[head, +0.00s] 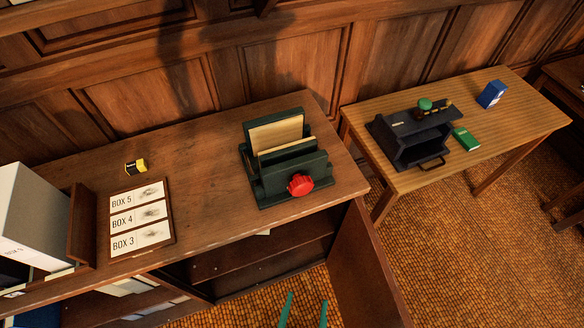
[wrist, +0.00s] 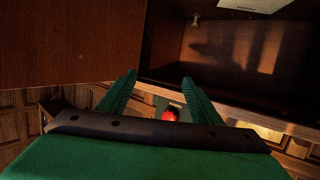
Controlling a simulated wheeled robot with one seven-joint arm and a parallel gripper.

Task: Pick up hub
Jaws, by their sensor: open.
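No part is labelled hub; the likeliest match is the red lobed knob (head: 300,184) on the front of a dark green holder (head: 290,174) on the cabinet top. The holder stands upright with tan sheets in its slot. The knob also shows small in the wrist view (wrist: 169,115), low between my fingers and partly cut off by my gripper's body. My gripper (head: 306,304) is open and empty, with green fingertips at the bottom edge of the head view, in front of and below the knob. The fingers also show spread in the wrist view (wrist: 158,78), apart from the knob.
The wooden cabinet (head: 215,150) has an open door (head: 365,265) close to my gripper's right in the head view. A framed box-label card (head: 140,217) and a small yellow-black item (head: 136,166) lie left. A side table (head: 520,120) holds a dark organiser (head: 410,135).

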